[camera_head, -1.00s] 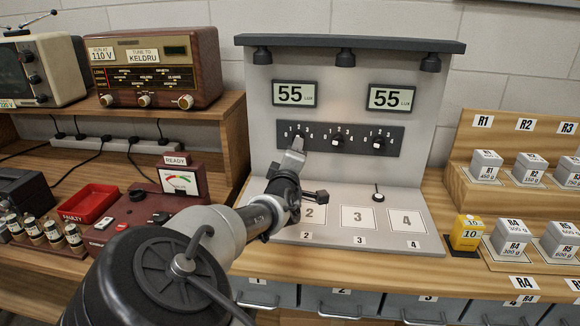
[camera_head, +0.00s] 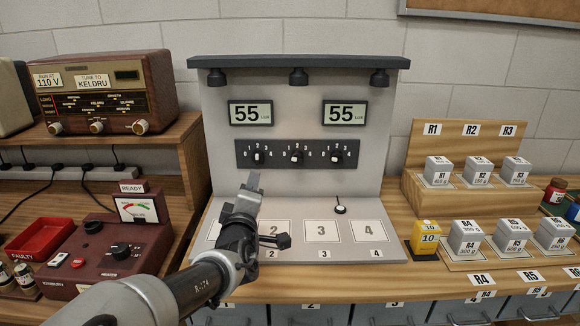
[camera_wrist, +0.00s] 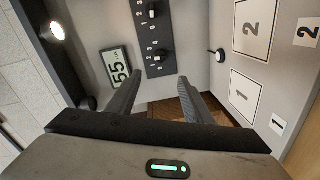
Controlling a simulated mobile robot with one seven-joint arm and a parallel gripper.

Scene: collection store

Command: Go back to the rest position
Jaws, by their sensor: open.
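My gripper (camera_head: 252,188) is in front of the grey light booth, over its numbered base, below the left knob of the dark knob strip (camera_head: 272,156). In the wrist view the two fingers of my gripper (camera_wrist: 158,100) are apart with nothing between them. It touches nothing that I can see. The strip has three knobs, and two lux displays above it both read 55: the left display (camera_head: 250,113) and the right display (camera_head: 345,113). My arm hides part of the booth's base around squares 1 and 2.
A brown radio (camera_head: 105,93) and a maroon tester (camera_head: 118,245) stand on the left. A red tray (camera_head: 40,238) lies beside the tester. On the right are a wooden stepped rack (camera_head: 415,190) with grey weight blocks and a yellow block (camera_head: 425,238). Squares 3 and 4 are clear.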

